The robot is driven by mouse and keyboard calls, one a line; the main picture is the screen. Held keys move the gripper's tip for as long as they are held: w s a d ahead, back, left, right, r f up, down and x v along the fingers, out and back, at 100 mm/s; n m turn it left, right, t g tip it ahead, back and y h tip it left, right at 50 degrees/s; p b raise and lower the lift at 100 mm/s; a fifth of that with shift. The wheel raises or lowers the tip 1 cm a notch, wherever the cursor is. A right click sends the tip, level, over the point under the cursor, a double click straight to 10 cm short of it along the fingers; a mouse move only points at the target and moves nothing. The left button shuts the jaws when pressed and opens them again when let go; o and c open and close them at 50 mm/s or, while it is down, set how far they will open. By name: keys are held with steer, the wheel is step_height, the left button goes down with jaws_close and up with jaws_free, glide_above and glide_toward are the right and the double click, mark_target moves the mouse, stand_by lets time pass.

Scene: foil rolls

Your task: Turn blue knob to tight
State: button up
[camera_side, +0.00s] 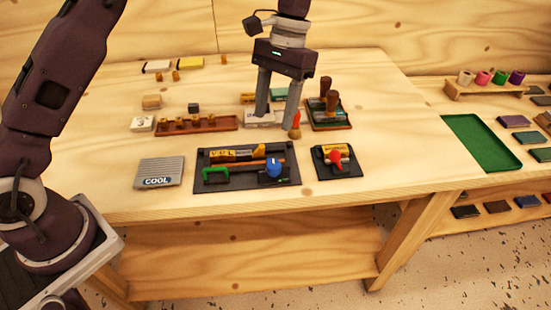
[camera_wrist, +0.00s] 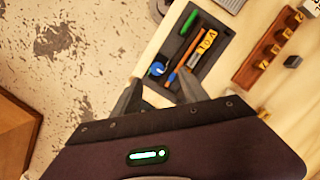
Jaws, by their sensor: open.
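The blue knob (camera_side: 273,165) sits at the right end of a dark panel (camera_side: 225,182) near the table's front edge. The panel also bears a green handle (camera_side: 215,174), a copper-coloured bar and a yellow-and-black label block (camera_side: 236,155). In the wrist view the blue knob (camera_wrist: 157,69) lies just beyond my fingers; its pointer setting is too small to read. My gripper (camera_side: 272,116) is open and empty, pointing down above the table behind the panel. It also shows in the wrist view (camera_wrist: 158,92), with the fingers spread apart.
A smaller dark panel with a red knob (camera_side: 336,158) stands right of the blue one. A grey COOL plate (camera_side: 160,172) lies left. A wooden rack (camera_side: 196,124), a tray with dark-handled stamps (camera_side: 329,112) and an orange-tipped item (camera_side: 295,126) stand behind.

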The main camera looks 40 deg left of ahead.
steer(key=g, duration=0.1)
glide_toward(275, 163)
steer(key=f, duration=0.2)
steer(key=x, duration=0.7)
steer(key=shift+s, duration=0.45)
steer(key=shift+c, duration=0.2)
jaws_close()
